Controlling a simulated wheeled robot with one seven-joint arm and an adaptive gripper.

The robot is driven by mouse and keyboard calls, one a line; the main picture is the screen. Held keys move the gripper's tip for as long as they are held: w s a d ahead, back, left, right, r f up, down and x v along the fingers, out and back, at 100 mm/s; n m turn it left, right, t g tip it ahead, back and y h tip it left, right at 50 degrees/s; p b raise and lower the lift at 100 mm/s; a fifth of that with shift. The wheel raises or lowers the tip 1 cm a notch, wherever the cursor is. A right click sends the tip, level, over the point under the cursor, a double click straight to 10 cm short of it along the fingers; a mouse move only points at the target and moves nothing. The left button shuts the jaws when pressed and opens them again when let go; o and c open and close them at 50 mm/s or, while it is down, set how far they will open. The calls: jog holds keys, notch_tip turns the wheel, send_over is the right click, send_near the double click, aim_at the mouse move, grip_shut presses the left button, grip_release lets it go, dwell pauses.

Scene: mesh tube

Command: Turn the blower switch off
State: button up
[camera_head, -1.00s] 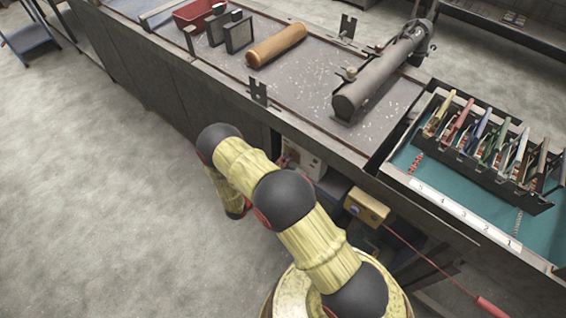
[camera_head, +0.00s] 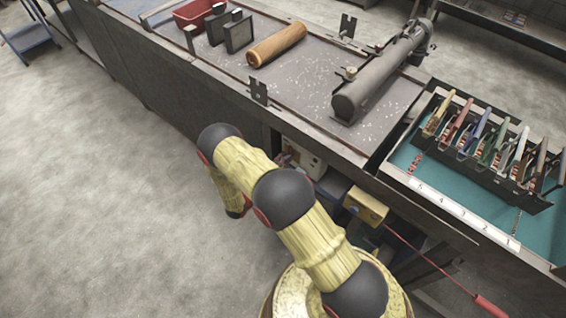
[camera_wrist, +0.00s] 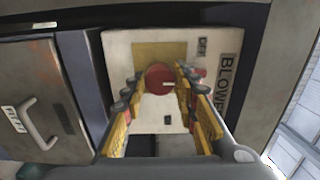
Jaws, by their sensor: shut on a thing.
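The blower switch is a round red knob (camera_wrist: 158,74) on a yellow plate (camera_wrist: 150,52) in the wrist view, with a pale mark on its right side. It sits on a pale panel (camera_wrist: 117,48) that reads "BLOWER", with a small "OFF" label (camera_wrist: 203,47) at its upper right. My gripper (camera_wrist: 160,80) has one finger on each side of the knob and is shut on it. In the head view the pale switch box (camera_head: 306,160) is under the bench edge; my arm reaches to it, and the knob and fingertips cannot be made out there.
A drawer front with a handle (camera_wrist: 40,125) is left of the panel. A yellow box (camera_head: 366,206) hangs right of the switch box. On the bench (camera_head: 300,95) lie a brown roll (camera_head: 277,45) and a grey tube (camera_head: 375,82).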

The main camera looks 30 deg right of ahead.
jog(key=o, duration=1.1)
jog(key=shift+o, duration=0.3)
jog(key=shift+a, duration=0.1)
jog(key=v, duration=1.2)
